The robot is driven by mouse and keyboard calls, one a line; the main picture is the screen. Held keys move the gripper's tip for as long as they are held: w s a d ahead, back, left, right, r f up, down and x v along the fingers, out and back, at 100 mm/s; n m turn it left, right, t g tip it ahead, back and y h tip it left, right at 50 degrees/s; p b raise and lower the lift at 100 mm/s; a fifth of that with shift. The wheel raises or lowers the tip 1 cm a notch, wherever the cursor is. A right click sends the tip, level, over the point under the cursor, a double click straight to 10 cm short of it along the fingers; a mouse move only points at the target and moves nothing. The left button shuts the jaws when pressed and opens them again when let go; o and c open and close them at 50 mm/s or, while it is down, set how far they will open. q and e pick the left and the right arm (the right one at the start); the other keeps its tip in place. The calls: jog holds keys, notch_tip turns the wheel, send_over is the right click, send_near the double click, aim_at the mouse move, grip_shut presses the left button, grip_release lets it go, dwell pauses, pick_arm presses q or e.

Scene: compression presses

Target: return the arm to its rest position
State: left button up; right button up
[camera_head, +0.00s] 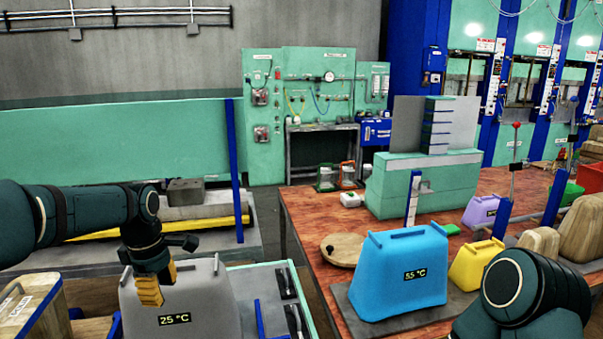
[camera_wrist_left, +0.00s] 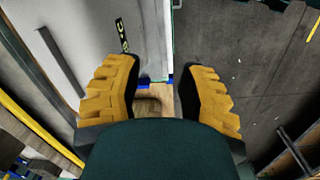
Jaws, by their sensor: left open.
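My left arm comes in from the left in the head view. My left gripper (camera_head: 149,292) points down in front of the grey block marked 25 °C (camera_head: 200,296), which it partly covers. In the left wrist view the two yellow ribbed fingers of the left gripper (camera_wrist_left: 160,92) are spread apart with nothing between them. Part of the grey block shows beyond them at the upper left of that view. A dark rounded part of my right arm shows at the lower right of the head view; its gripper is out of the picture.
A blue block marked 55 °C (camera_head: 398,272) and a yellow block (camera_head: 474,265) stand on the reddish table (camera_head: 304,226). A wooden disc (camera_head: 343,249) lies behind the blue one. A wooden box (camera_head: 32,306) is at the lower left. Grey floor shows between the tables.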

pick_arm(q)
jog(key=s+d+f+m+h, duration=0.1)
jog(key=d+f+m, duration=0.35)
jog(key=f, duration=0.55)
jog(key=s+d+f+m+h, duration=0.1)
jog(key=d+f+m, duration=0.3)
jog(key=f, duration=0.6)
jog(key=s+d+f+m+t+h, duration=0.1)
jog(key=s+d+f+m, duration=0.6)
jog(key=s+d+f, duration=0.3)
jog(key=s+f, duration=0.4)
jog(key=s, duration=0.1)
jog(key=shift+s, duration=0.35)
jog(key=shift+m, duration=0.25)
